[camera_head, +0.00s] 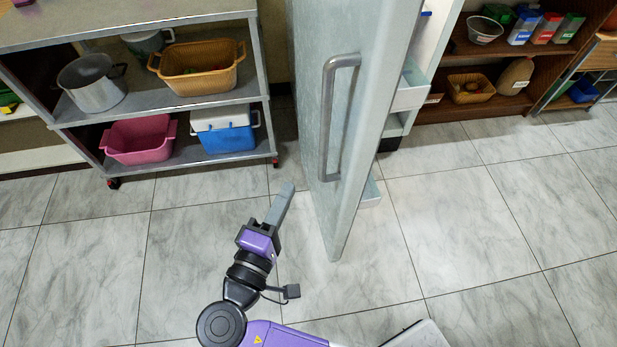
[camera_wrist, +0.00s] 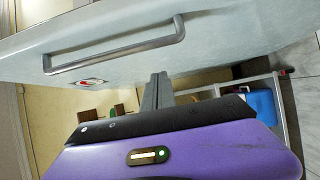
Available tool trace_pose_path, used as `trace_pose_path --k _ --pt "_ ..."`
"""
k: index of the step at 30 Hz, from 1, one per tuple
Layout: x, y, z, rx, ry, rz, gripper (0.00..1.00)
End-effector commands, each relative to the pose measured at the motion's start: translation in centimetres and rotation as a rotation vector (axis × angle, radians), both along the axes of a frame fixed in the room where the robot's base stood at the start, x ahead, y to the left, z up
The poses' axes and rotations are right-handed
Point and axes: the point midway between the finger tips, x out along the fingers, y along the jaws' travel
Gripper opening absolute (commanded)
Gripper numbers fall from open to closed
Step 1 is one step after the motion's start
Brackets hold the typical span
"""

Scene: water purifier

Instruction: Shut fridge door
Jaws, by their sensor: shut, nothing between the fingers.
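The fridge door (camera_head: 365,130) stands wide open in the head view, its outer face turned left and its edge toward me. A long grey handle (camera_head: 327,120) runs along the outer face. The inner side, with pale door bins (camera_head: 410,90), shows on the right. My gripper (camera_head: 287,188) is shut and empty, to the left of the door's outer face and below the handle in the picture. In the wrist view, the fingertips (camera_wrist: 157,77) point toward the door (camera_wrist: 240,35), near the handle (camera_wrist: 115,55). I cannot tell whether they touch the door. The fridge body is mostly hidden.
A brown shelf (camera_head: 490,105) with small goods stands at the back right. The tiled floor (camera_head: 470,220) right of the door is clear.

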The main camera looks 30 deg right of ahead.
Motion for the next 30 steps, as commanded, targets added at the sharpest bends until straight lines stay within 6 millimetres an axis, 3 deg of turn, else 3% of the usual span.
trace_pose_path --k 4,12,30 --pt "1.9 -2.3 0.0 0.000 0.000 -0.004 0.00" --pt "1.4 -5.4 -0.1 0.001 0.002 -0.002 0.00" --pt "1.4 -6.3 0.0 0.002 0.001 0.003 0.00"
